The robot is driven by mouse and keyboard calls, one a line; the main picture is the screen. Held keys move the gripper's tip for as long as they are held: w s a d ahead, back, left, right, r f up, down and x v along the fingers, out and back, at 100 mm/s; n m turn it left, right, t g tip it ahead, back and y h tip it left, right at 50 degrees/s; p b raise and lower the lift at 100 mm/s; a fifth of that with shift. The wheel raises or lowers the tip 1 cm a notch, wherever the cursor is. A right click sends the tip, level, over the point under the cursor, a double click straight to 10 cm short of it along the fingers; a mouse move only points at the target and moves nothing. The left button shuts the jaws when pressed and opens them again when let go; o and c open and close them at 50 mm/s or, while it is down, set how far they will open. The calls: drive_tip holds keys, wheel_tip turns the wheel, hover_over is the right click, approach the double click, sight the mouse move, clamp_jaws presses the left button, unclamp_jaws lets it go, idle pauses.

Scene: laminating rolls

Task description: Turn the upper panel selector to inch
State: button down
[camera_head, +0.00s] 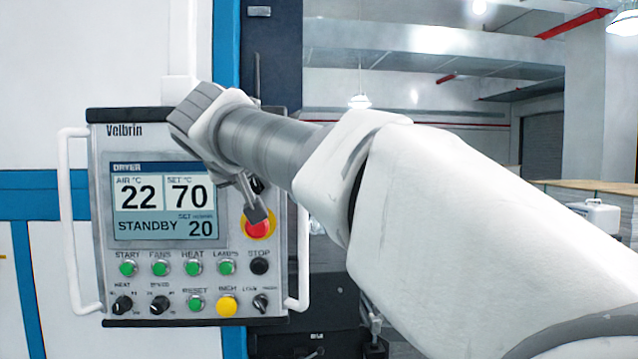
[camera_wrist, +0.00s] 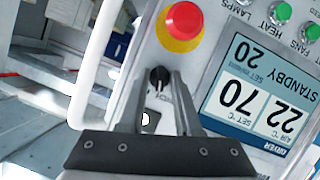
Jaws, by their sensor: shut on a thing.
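The upper panel selector is a small black knob (camera_wrist: 158,77) with a pale pointer line, on the grey control panel beside the display. In the head view the knob (camera_head: 258,185) is mostly hidden behind my arm and gripper. My gripper (camera_wrist: 153,92) reaches the panel with its two fingers either side of the knob and is shut on it. The lettering around the knob is largely covered by the fingers, so I cannot read its position.
A red stop button (camera_head: 258,226) on a yellow ring sits just below the selector, close to my fingers. The display (camera_head: 165,201) reads STANDBY. Green buttons and lower knobs (camera_head: 122,305) fill the panel below. White handles (camera_head: 75,220) flank the panel.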

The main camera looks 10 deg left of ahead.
drive_tip(key=shift+a+n+h, duration=0.1)
drive_tip(key=shift+n+h, duration=0.4)
drive_tip(key=shift+n, duration=0.2)
drive_tip(key=c, duration=0.9)
unclamp_jaws()
